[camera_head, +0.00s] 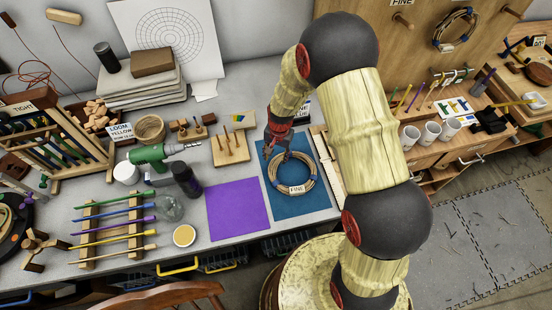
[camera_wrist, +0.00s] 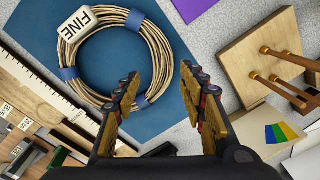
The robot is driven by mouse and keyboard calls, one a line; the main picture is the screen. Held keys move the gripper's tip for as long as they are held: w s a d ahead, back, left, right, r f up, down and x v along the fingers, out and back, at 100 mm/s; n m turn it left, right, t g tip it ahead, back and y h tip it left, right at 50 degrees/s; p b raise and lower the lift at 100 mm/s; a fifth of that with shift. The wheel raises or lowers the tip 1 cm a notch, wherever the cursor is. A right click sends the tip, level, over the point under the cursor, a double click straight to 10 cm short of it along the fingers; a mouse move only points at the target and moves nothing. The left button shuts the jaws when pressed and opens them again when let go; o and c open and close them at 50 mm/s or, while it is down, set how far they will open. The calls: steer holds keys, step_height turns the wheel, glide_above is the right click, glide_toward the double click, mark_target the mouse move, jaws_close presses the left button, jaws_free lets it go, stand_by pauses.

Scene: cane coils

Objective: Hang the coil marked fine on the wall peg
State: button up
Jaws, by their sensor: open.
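The coil marked fine (camera_head: 312,174) is a tan cane ring with blue bindings and a white FINE tag. It lies flat on a blue mat (camera_head: 316,204) on the bench. In the wrist view the coil (camera_wrist: 157,37) fills the left and middle. My gripper (camera_head: 277,147) is open above the coil's far side. In the wrist view its fingertips (camera_wrist: 161,75) stand apart on either side of the coil's near-right rim; contact cannot be told. A bare wooden wall peg (camera_head: 403,20) sticks out of the back board below a FINE sign.
Another coil (camera_head: 456,28) hangs on the board to the right. A wooden block with upright pegs (camera_head: 229,149) stands left of the gripper. A purple mat (camera_head: 238,209) is clear. White cups (camera_head: 410,136) and tools line the right-hand shelf. My arm hides part of the bench.

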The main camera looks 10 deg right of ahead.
steer(key=s+d+r+n+t, duration=0.1)
steer(key=s+r+n, duration=0.1)
steer(key=r, duration=1.1)
steer(key=s+d+r+n+t, duration=0.1)
steer(key=s+r, duration=0.2)
steer(key=r, duration=0.9)
steer(key=s+d+r+n+t, duration=0.3)
steer(key=s+r+n, duration=0.1)
steer(key=s+r, duration=1)
steer(key=s, duration=0.4)
steer(key=shift+s+r+h, duration=0.2)
steer(key=shift+r+h, duration=0.05)
steer(key=shift+h, duration=0.05)
steer(key=shift+o, duration=0.3)
